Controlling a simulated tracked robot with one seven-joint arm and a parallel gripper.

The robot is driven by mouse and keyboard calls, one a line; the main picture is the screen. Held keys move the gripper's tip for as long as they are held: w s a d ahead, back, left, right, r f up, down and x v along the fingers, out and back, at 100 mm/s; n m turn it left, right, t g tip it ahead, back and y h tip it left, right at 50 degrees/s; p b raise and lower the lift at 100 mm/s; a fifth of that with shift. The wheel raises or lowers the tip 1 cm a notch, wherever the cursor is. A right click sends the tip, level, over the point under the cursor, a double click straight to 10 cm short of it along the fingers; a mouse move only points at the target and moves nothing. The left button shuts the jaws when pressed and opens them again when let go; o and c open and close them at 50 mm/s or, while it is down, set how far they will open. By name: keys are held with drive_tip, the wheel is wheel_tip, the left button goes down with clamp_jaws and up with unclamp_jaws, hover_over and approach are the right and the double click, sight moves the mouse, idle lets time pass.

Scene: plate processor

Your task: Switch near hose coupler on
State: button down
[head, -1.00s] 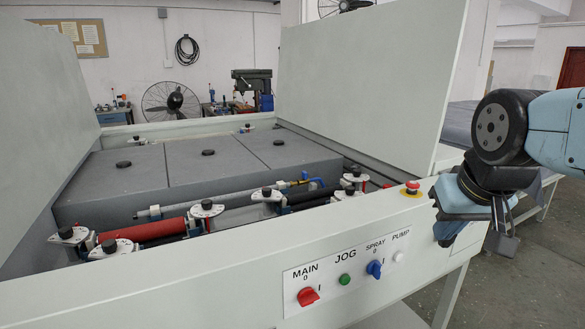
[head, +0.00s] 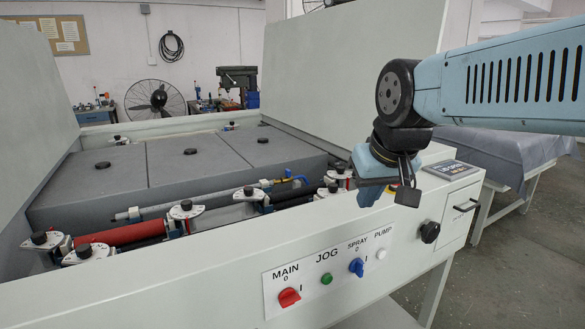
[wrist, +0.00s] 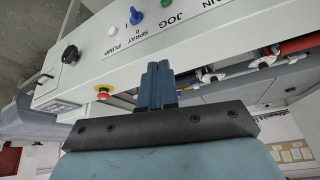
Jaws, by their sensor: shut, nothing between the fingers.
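The hose coupler (head: 287,183) is a small blue and yellow fitting in the head view, at the right end of a thin grey pipe (head: 190,205) inside the machine. It is too small to tell its lever position, and I cannot pick it out clearly in the wrist view. My gripper (head: 370,196) is over the machine's right front edge, right of the coupler and apart from it. Its blue fingers (wrist: 155,85) are shut together and empty in the wrist view.
The front panel has a red MAIN switch (head: 289,297), green JOG button (head: 326,279) and blue SPRAY switch (head: 357,267). A red emergency stop (wrist: 103,94) shows in the wrist view. Rollers with black knobs (head: 186,205) flank the pipe. A tall cover (head: 350,80) stands behind.

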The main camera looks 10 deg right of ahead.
drive_tip(key=w+r+n+g+y, duration=0.1)
drive_tip(key=w+r, duration=0.2)
drive_tip(key=w, duration=1.4)
drive_tip(key=w+r+n+g+y, duration=0.1)
drive_tip(key=w+r+y, duration=0.15)
drive_tip(key=w, duration=1.35)
drive_tip(key=w+d+f+n+y, duration=0.1)
drive_tip(key=w+d+f, duration=0.2)
drive_tip(key=w+f, duration=0.2)
drive_tip(key=w+d+f+n+y, duration=0.1)
drive_tip(key=w+d+f, duration=0.2)
drive_tip(key=w, duration=0.9)
drive_tip(key=w+d+f+y, duration=0.1)
drive_tip(key=w+d+f, duration=0.2)
drive_tip(key=w+f, duration=0.4)
drive_tip(key=shift+w+d+f+n+g, duration=0.15)
drive_tip(key=shift+w+f+n+g, duration=0.2)
drive_tip(key=shift+w, duration=0.75)
